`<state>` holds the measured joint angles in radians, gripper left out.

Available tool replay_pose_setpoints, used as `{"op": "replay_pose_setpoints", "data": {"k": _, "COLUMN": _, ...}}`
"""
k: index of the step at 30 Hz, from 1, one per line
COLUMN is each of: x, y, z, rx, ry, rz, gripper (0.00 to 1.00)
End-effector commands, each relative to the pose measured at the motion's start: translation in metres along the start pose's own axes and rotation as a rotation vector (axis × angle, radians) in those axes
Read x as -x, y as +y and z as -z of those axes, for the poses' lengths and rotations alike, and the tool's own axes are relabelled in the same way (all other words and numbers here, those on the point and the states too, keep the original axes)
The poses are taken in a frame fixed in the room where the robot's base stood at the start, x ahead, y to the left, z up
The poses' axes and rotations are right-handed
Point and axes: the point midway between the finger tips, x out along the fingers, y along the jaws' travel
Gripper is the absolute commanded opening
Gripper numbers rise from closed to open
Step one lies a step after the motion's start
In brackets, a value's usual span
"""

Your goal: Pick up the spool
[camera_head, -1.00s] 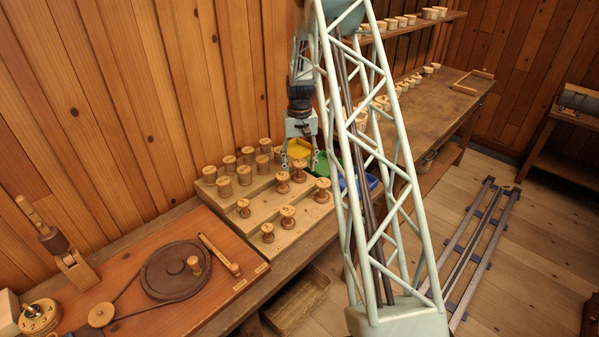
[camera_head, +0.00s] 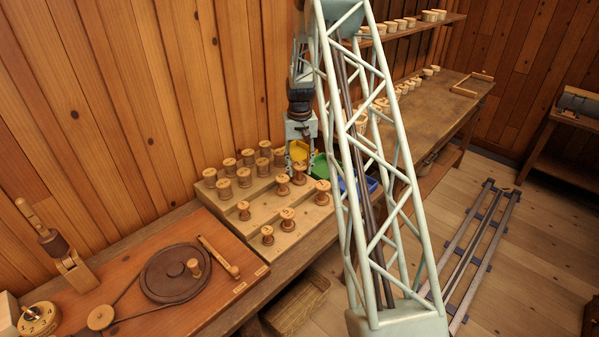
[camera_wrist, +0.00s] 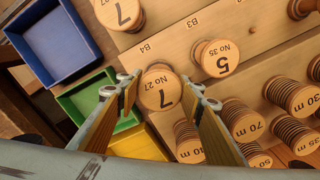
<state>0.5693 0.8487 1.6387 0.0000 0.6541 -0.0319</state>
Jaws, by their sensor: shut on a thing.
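My gripper (camera_wrist: 163,88) is shut on a wooden spool (camera_wrist: 158,98) marked "No 27" and "7" on its pale top. In the head view my gripper (camera_head: 302,163) points down at the right end of the stepped wooden rack (camera_head: 290,238). There the spool (camera_head: 299,176) shows between the fingertips. I cannot tell whether it still touches the rack.
A spool marked 5 (camera_wrist: 220,58) and another marked 7 (camera_wrist: 118,12) stand close by. Several thread-wound spools (camera_wrist: 290,97) stand on the other side. Blue (camera_wrist: 62,42), green (camera_wrist: 92,105) and yellow (camera_wrist: 140,143) bins lie beside the rack.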

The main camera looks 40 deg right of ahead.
Motion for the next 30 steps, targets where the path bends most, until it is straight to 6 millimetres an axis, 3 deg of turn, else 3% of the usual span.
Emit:
{"op": "replay_pose_setpoints", "data": {"k": 8, "x": 0.007, "y": 0.0, "z": 0.0, "rx": 0.0, "ry": 0.001, "rz": 0.0, "gripper": 0.24}}
{"op": "replay_pose_setpoints", "data": {"k": 20, "x": 0.036, "y": 0.0, "z": 0.0, "rx": 0.0, "ry": 0.001, "rz": 0.0, "gripper": 0.24}}
{"op": "replay_pose_setpoints", "data": {"k": 30, "x": 0.038, "y": 0.0, "z": -0.031, "rx": 0.0, "ry": 0.0, "rz": 0.0, "gripper": 0.24}}
